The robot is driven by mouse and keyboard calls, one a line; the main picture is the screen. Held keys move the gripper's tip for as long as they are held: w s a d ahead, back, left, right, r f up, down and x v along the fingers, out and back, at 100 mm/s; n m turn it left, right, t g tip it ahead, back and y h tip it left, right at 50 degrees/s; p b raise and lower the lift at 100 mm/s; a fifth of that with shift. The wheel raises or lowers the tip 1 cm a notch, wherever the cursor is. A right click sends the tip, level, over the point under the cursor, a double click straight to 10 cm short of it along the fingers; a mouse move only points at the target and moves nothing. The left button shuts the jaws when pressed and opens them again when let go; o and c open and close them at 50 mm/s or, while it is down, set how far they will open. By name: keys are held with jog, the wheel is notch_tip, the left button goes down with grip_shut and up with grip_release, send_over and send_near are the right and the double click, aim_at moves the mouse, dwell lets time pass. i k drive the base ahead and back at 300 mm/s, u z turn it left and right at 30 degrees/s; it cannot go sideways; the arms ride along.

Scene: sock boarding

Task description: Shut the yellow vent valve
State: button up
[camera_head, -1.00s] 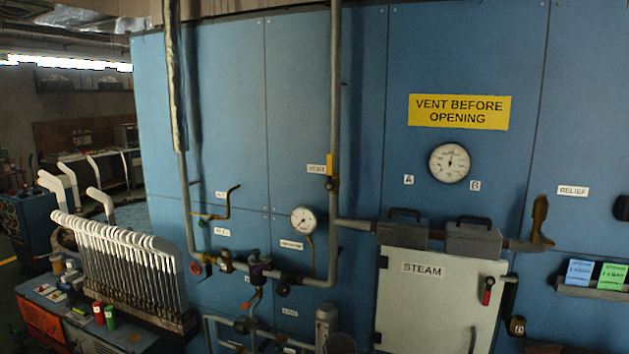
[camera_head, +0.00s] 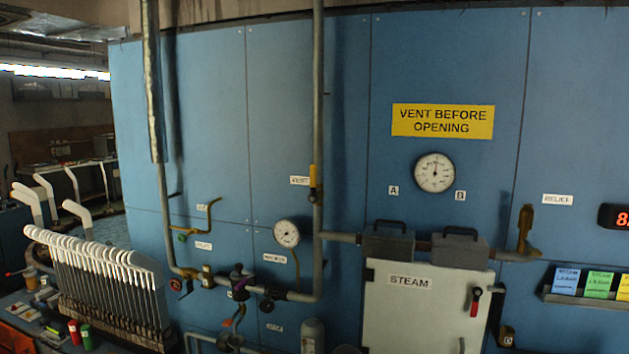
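The yellow vent valve (camera_head: 313,177) is a small yellow lever on the tall vertical grey pipe, left of the large gauge. Its lever stands upright along the pipe, above a dark valve body. A white label (camera_head: 300,181) reading VENT is on the blue panel just left of it. My gripper does not show in the head view.
A white STEAM door (camera_head: 412,315) with a red-tipped handle (camera_head: 475,301) is at lower centre right. Dark-handled grey blocks sit above it. Other valves line the lower pipe (camera_head: 300,297). A rack of white forms (camera_head: 98,265) stands at left.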

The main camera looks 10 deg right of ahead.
aim_at(313, 198)
jog(key=i, duration=0.6)
jog(key=u, duration=0.45)
jog(key=k, duration=1.35)
jog(key=u, duration=0.5)
jog(key=i, duration=1.85)
jog(key=u, duration=0.55)
